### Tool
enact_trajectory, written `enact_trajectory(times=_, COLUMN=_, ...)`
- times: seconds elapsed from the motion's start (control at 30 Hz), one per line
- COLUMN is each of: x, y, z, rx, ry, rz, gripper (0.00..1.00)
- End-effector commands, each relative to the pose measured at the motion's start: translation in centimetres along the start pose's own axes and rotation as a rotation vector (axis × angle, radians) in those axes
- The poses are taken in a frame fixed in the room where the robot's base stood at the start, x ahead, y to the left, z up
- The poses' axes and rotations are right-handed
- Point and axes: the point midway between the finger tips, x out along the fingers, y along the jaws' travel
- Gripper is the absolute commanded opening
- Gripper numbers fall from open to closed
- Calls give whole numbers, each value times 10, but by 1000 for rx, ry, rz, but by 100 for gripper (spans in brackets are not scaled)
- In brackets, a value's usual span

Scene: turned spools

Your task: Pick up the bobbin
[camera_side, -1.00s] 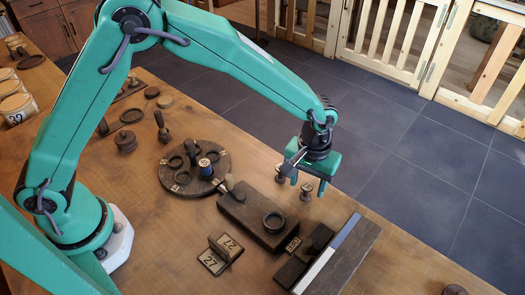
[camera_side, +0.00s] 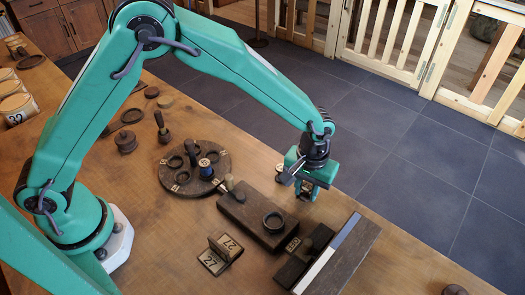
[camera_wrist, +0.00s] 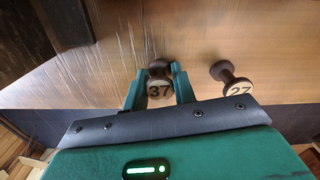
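A dark wooden bobbin with a pale end marked 37 (camera_wrist: 160,91) stands between the two fingers of my gripper (camera_wrist: 160,75) in the wrist view. The fingers are on either side of it and very close. I cannot tell whether they press on it. A second dark bobbin marked 27 (camera_wrist: 236,84) is to the right, outside the fingers. In the side view my gripper (camera_side: 307,189) is low over the table's far edge, and its fingers partly hide the bobbin between them.
A round dark board (camera_side: 180,190) with rings and a blue-wound spool (camera_side: 206,169) lies left of my gripper. Number cards (camera_side: 213,262) lie nearer. The floor drops away beyond the table edge.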

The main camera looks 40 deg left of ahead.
Motion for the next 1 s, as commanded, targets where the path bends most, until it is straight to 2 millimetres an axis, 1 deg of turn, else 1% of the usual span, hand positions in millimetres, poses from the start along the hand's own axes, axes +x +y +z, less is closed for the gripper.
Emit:
enact_trajectory(times=0.3, x=0, y=0, z=0, rx=0, ry=0, rz=0, gripper=5)
enact_trajectory(times=0.47, x=-5, y=0, z=0, rx=0, ry=1, rz=1, gripper=5)
enact_trajectory(times=0.67, x=-22, y=1, z=-1, rx=0, ry=3, rz=3, gripper=5)
enact_trajectory(times=0.8, x=-44, y=1, z=-1, rx=0, ry=3, rz=3, gripper=5)
enact_trajectory(times=1.0, x=-63, y=10, z=35, rx=5, ry=2, rz=2, gripper=5)
